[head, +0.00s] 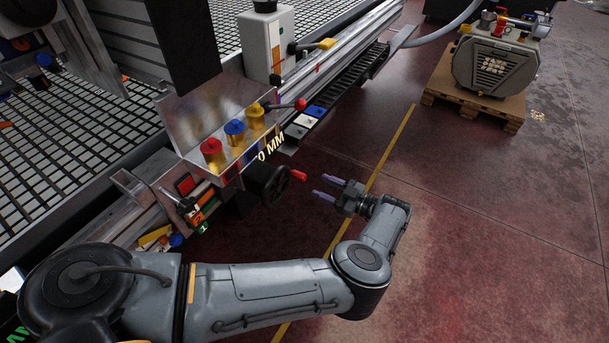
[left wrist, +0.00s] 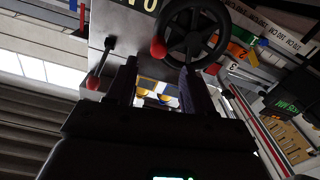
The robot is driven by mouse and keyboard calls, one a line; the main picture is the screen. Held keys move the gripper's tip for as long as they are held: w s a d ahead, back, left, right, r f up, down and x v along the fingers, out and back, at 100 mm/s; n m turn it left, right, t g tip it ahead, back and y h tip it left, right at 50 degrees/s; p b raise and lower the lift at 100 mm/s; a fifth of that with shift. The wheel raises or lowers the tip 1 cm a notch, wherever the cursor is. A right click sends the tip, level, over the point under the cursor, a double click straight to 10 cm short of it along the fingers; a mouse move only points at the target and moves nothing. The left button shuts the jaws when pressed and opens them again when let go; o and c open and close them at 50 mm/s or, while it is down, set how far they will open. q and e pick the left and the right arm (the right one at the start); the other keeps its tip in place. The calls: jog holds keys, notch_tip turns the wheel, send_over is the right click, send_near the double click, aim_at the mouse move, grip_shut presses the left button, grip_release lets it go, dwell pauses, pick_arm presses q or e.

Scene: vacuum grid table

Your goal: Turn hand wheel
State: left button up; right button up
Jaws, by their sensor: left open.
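The black hand wheel (head: 268,183) is mounted low on the front of the machine in the head view, with a red handle (head: 298,175) sticking out toward my left gripper. My left gripper (head: 320,188) is open and empty, its two fingers pointing at the wheel with a small gap to the handle. In the left wrist view, the spoked hand wheel (left wrist: 194,14) shows at the top, beyond my open fingers (left wrist: 160,72). A red knob (left wrist: 158,48) appears between and just above the fingertips there. My right gripper is not in view.
A lever with a red ball (head: 300,104) and a metal block with red, blue and yellow knobs (head: 235,132) sit above the wheel. The grid table (head: 60,150) lies behind. A pump on a pallet (head: 495,65) stands far right. The floor around my gripper is clear.

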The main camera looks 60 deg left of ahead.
aim_at(305, 178)
pick_arm(q)
jog(key=x, duration=0.8)
jog(key=shift+w, duration=0.1)
grip_shut()
